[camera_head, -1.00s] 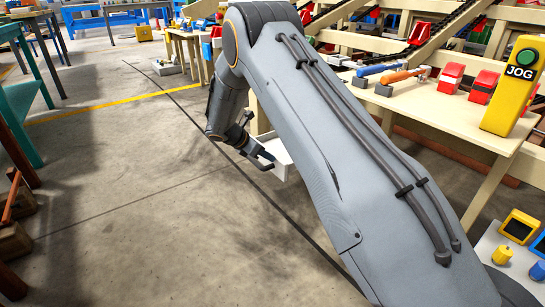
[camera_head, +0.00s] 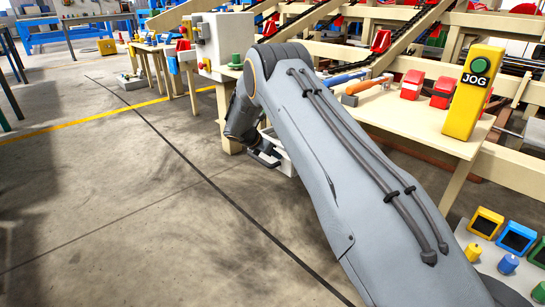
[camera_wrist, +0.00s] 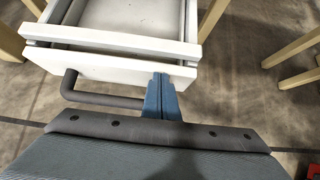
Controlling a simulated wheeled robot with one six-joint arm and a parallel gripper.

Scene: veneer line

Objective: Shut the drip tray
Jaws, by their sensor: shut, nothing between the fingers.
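The drip tray (camera_wrist: 105,66) is a white drawer with a dark bar handle (camera_wrist: 98,100) on its front. The wrist view looks down on its front panel and part of its open inside, so it stands at least partly out. My gripper (camera_wrist: 160,82) is shut and empty, its blue-grey fingertips at the right part of the front panel, right of most of the handle. I cannot tell whether they touch the panel. In the head view, the tray (camera_head: 285,163) is a small white patch below the table, largely hidden by my arm, with my gripper (camera_head: 270,156) beside it.
The pale table (camera_head: 425,125) carries a yellow JOG post (camera_head: 474,92) and red blocks (camera_head: 442,92). Pale wooden legs (camera_wrist: 292,48) stand right of the tray. A grey control box (camera_head: 222,40) stands behind my arm.

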